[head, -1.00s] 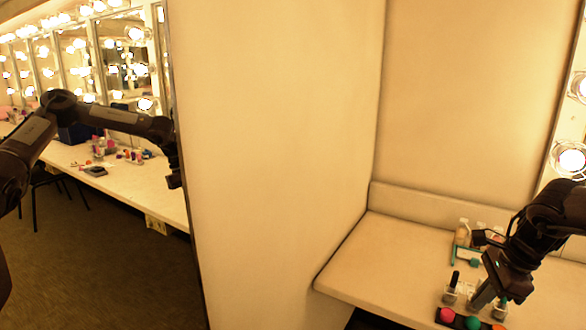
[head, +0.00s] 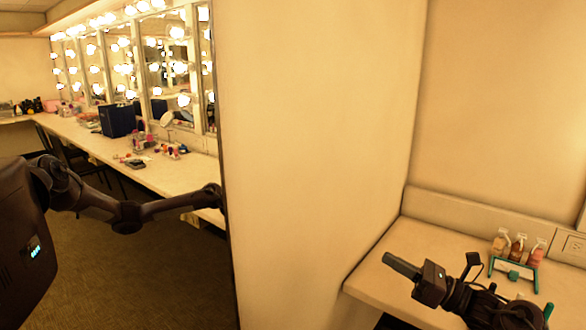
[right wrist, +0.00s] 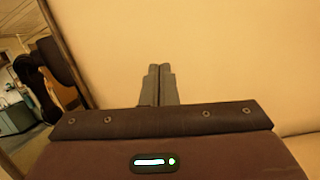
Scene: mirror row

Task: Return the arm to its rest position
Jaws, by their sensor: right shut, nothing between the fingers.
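My right arm comes in at the bottom right of the head view, low over the right-hand counter (head: 385,290). Its gripper (head: 388,258) points left toward the cream partition, with its grey fingers together and nothing between them. The right wrist view also shows the closed fingers (right wrist: 160,68) in front of a plain cream surface. A dark jointed arm (head: 125,212) shows at the left of the head view and ends at the partition's edge. I cannot tell whether it is my left arm or a reflection. No left gripper shows.
A teal-framed rack (head: 514,273) and small bottles (head: 517,247) stand on the right counter, close beyond my right arm. The cream partition (head: 310,150) rises to the left. A long counter (head: 185,176) with lit mirrors, a blue box (head: 117,120) and cosmetics runs along the left.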

